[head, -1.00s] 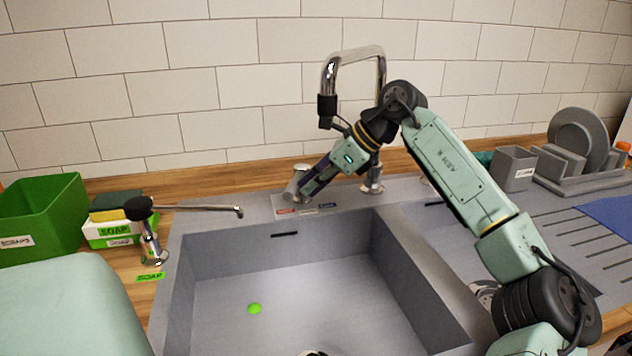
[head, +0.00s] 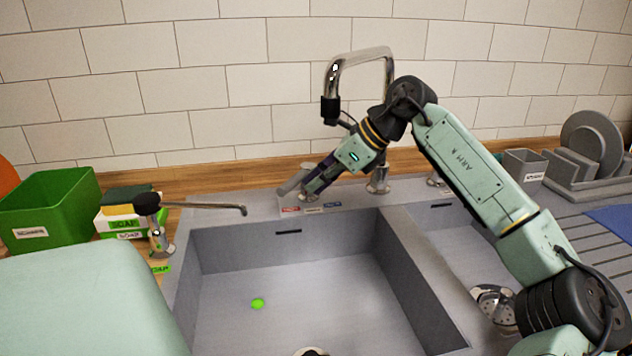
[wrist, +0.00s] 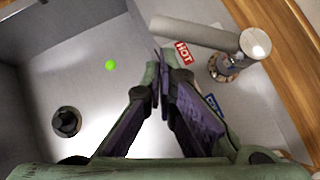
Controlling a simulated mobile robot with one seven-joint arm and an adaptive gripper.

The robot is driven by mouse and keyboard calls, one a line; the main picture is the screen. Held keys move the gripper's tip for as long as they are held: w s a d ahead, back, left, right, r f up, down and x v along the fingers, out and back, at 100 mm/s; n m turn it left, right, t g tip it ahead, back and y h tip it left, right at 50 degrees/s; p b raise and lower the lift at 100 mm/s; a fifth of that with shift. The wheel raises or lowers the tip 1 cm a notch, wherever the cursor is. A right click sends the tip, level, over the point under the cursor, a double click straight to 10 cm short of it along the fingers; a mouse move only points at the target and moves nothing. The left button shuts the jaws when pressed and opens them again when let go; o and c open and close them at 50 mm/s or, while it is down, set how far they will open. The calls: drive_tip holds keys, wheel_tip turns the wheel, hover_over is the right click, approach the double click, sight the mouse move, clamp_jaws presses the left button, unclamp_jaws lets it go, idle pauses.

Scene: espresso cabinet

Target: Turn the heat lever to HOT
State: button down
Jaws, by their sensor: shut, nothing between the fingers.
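The heat lever (head: 293,182) is a grey cylinder by the tap at the back of the sink. In the wrist view the lever (wrist: 195,33) runs along the outer side of the red HOT label (wrist: 183,53), its free end toward the basin. The blue label (wrist: 212,102) lies on the other side, partly hidden by a finger. My gripper (head: 308,194) is shut and empty, low over the sink's rear rim, just right of the lever. In the wrist view its fingertips (wrist: 160,58) are beside the HOT label and close to the lever; I cannot tell whether they touch.
The tall chrome tap (head: 380,172) rises close behind my gripper. A soap dispenser (head: 155,225) with a long spout is to the left. The sink basin (head: 300,290) is open, with a small green ball (head: 258,303) in it. A green bin (head: 50,205) stands far left.

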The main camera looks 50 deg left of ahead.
drive_tip(key=s+d+b+v, duration=0.1)
drive_tip(key=b+v, duration=0.1)
drive_tip(key=v, duration=0.8)
drive_tip(key=shift+d, duration=0.25)
drive_tip(key=shift+s+r, duration=0.1)
drive_tip(key=shift+r, duration=0.05)
